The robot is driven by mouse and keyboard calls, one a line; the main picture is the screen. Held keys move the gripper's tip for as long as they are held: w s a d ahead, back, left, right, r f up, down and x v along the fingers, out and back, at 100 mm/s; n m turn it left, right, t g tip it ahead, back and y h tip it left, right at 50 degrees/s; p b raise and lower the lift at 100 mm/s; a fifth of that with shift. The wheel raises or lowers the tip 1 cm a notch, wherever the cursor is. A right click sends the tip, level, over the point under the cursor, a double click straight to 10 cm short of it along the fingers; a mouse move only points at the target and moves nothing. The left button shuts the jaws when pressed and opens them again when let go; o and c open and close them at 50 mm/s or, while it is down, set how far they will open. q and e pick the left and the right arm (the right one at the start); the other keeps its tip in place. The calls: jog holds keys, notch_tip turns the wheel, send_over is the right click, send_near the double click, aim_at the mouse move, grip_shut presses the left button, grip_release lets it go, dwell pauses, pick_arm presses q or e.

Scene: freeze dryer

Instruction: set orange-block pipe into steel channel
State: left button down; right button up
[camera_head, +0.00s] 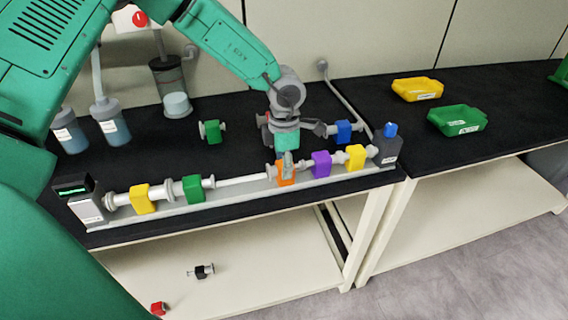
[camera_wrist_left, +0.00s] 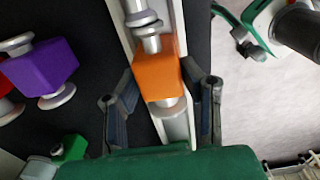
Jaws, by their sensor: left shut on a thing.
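The orange-block pipe (camera_head: 286,175) is over the steel channel (camera_head: 240,191), in line with it, between a grey pipe and the purple-block pipe (camera_head: 321,164). My left gripper (camera_head: 288,160) is shut on it from above. In the left wrist view the orange block (camera_wrist_left: 157,76) sits between the fingers of the left gripper (camera_wrist_left: 164,108), and its flanges follow the channel (camera_wrist_left: 176,128). I cannot tell whether it rests fully on the channel floor. My right gripper is not in view.
Yellow (camera_head: 143,199) and green (camera_head: 194,189) block pipes sit left in the channel, another yellow one (camera_head: 356,157) right. Loose green (camera_head: 212,131) and blue (camera_head: 344,131) block pipes lie behind. Bottles (camera_head: 112,122) stand back left. Trays (camera_head: 417,89) lie on the right bench.

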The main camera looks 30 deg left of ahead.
pick_arm(q)
jog(key=shift+w+a+p, duration=0.1)
jog(key=shift+p, duration=0.8)
dwell(1.5)
jog(key=c, duration=1.1)
grip_release()
jog(key=shift+f, duration=0.1)
jog(key=shift+o, duration=0.7)
jog(key=shift+a, duration=0.1)
jog(key=shift+w+r, duration=0.1)
jog(key=shift+r, duration=0.2)
notch_tip(320, 180, up, 11)
jog(key=shift+r, duration=0.15)
